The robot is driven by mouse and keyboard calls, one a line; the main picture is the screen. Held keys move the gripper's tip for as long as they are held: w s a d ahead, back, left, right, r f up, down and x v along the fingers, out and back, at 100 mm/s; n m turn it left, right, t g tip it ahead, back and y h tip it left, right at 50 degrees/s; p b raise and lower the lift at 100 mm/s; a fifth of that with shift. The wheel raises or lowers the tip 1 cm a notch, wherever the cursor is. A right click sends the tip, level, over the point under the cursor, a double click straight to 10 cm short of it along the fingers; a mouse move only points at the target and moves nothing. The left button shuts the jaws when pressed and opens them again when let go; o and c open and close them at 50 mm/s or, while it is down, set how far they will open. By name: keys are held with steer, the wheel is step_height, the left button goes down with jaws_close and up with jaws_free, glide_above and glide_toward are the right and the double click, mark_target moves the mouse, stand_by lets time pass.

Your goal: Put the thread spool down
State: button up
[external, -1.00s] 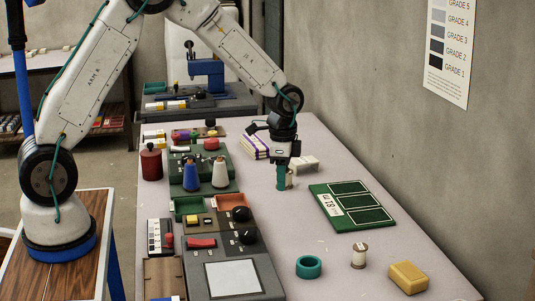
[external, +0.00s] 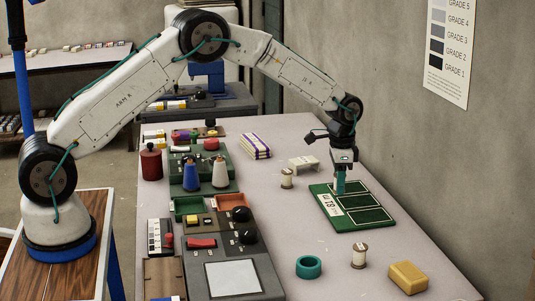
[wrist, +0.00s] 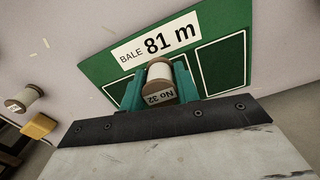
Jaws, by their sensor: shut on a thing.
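A thread spool (wrist: 160,82) with white thread and a tan end marked "No 32" is between the teal fingers of my gripper (external: 340,188) in the wrist view. In the external view the fingers hide it. My gripper is shut on it, pointing down over the green board (external: 352,222). The board has white-outlined rectangles and a white label (wrist: 157,40) reading "BALE 81 m".
One spool (external: 287,179) stands left of the board, another (external: 359,256) in front of it. A teal ring (external: 309,267) and a yellow block (external: 408,277) lie nearer the camera. Devices and cones line the table's left side.

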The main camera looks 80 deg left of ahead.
steer(key=shift+w, duration=0.25)
steer(key=shift+w+f, duration=0.1)
steer(key=shift+f, duration=1.7)
steer(key=o, duration=0.9)
steer(key=shift+f, duration=0.15)
steer(key=shift+o, duration=0.2)
